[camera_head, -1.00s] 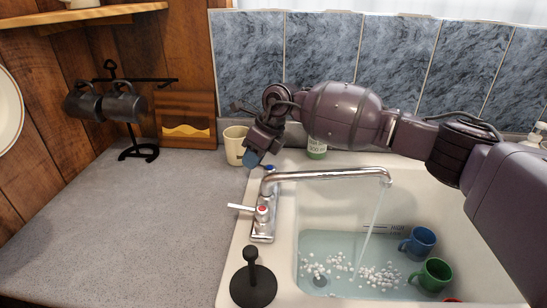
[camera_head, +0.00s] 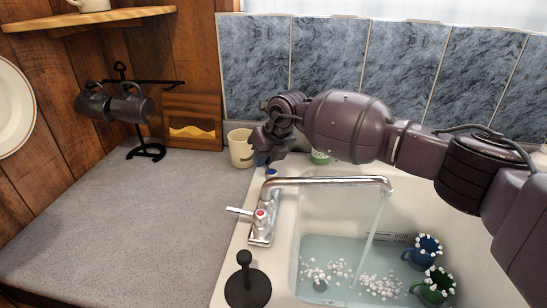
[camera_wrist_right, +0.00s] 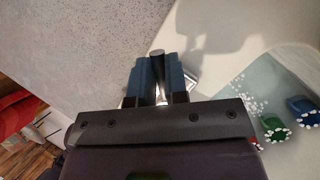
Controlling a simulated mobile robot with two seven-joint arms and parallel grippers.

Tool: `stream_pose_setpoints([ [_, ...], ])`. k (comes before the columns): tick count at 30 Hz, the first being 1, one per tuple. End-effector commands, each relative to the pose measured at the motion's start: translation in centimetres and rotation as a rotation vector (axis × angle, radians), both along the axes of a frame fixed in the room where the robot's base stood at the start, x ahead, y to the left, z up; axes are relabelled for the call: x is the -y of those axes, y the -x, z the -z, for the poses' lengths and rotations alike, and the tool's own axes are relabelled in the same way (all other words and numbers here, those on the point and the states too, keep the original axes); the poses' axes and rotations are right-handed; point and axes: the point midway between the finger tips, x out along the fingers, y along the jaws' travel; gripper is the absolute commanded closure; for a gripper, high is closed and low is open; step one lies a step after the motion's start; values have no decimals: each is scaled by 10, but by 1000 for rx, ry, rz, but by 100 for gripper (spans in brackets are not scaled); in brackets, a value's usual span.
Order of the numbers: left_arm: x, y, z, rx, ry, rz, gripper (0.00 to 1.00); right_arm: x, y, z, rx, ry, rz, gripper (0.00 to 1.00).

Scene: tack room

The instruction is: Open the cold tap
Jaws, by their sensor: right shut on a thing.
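The chrome tap (camera_head: 262,228) stands on the sink's left rim, its spout (camera_head: 330,181) reaching right over the basin. A water stream (camera_head: 372,225) falls from it. The hot handle (camera_head: 259,215) has a red cap and a lever pointing left. The cold handle (camera_head: 271,171) shows a blue cap at the far end, partly hidden by my right gripper (camera_head: 261,158). In the right wrist view, the blue-grey fingers (camera_wrist_right: 160,80) are shut on a short metal lever (camera_wrist_right: 158,62), which looks like the cold handle's. My left gripper is not in view.
The basin (camera_head: 325,245) holds water, white beads, a blue mug (camera_head: 426,252) and a green mug (camera_head: 434,290).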

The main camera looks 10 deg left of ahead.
Motion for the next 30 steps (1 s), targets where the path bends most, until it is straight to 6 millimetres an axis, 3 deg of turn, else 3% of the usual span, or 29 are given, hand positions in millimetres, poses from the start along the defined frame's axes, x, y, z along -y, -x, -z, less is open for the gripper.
stream_pose_setpoints([
  [11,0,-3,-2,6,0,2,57,-1,0,-1,1,0,4,100],
  [12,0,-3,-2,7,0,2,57,-1,0,-1,1,0,4,83],
  [17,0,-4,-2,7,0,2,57,-1,0,-1,1,0,2,61],
  [25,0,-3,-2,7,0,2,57,-1,0,-1,0,0,2,61],
  [30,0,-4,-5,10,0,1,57,4,2,-14,3,0,1,61],
])
